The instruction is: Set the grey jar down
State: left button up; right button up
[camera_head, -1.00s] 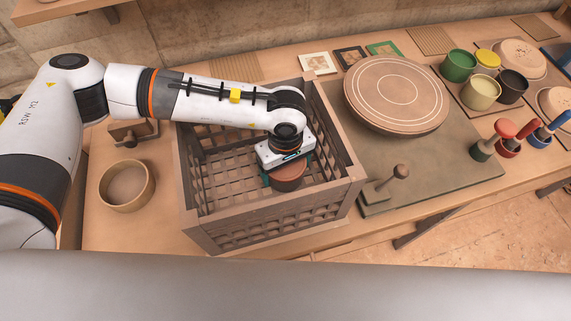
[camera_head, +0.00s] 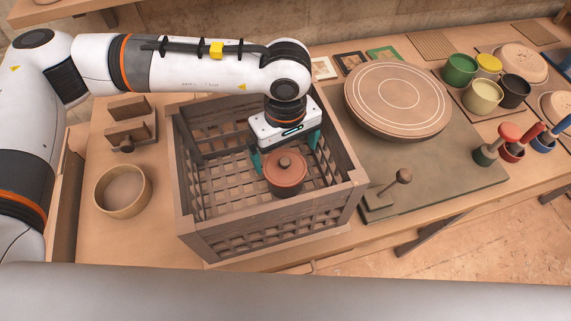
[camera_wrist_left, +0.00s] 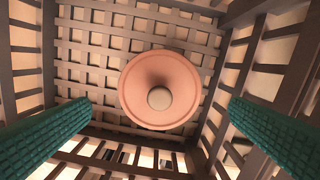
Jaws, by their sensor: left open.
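The jar (camera_head: 286,175) stands upright inside a brown slatted crate (camera_head: 268,215), towards its right side. It has a reddish-brown lid with a round knob, and its body is mostly hidden below the lid. My left gripper (camera_head: 285,152) is open above and behind the jar, its teal fingers apart and empty. In the left wrist view the jar's lid (camera_wrist_left: 158,88) lies beyond the two fingers, with clear space around it over the lattice floor. My right gripper is not in view.
The crate walls rise around the jar and gripper. A round bowl (camera_head: 123,190) and a wooden stand (camera_head: 130,128) are left of the crate. A round wheel disc (camera_head: 397,97) and a knobbed tool (camera_head: 388,195) are on the right. Several cups stand farther right.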

pick_arm(q)
jog(key=shift+r, duration=1.65)
